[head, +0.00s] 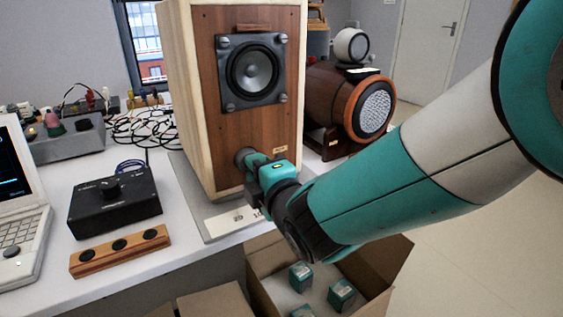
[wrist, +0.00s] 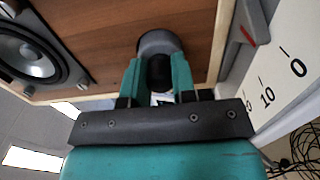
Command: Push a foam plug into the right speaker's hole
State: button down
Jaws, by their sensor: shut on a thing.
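A tall wooden speaker (head: 203,110) with a brown front and a square black driver (head: 253,72) stands on the bench. A grey round port rim (head: 243,156) sits low on its front; it also shows in the wrist view (wrist: 160,39). My gripper (head: 259,166) is at this port, its teal fingers shut on a dark foam plug (wrist: 160,72). In the wrist view the plug is between the fingertips, lined up with the port. Fingers and rim hide how far the plug is in. In the head view my gripper hides the plug.
A wooden block (head: 119,250) with several dark round spots lies at the bench's front. A black knob box (head: 113,203) and a laptop (head: 20,200) stand at left. A barrel-shaped speaker (head: 335,108) is behind right. An open carton (head: 262,262) with small teal boxes is below.

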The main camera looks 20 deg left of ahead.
jog(key=shift+w+a, duration=0.3)
jog(key=shift+a, duration=0.05)
jog(key=c, duration=0.8)
grip_release()
jog(key=shift+c, duration=0.2)
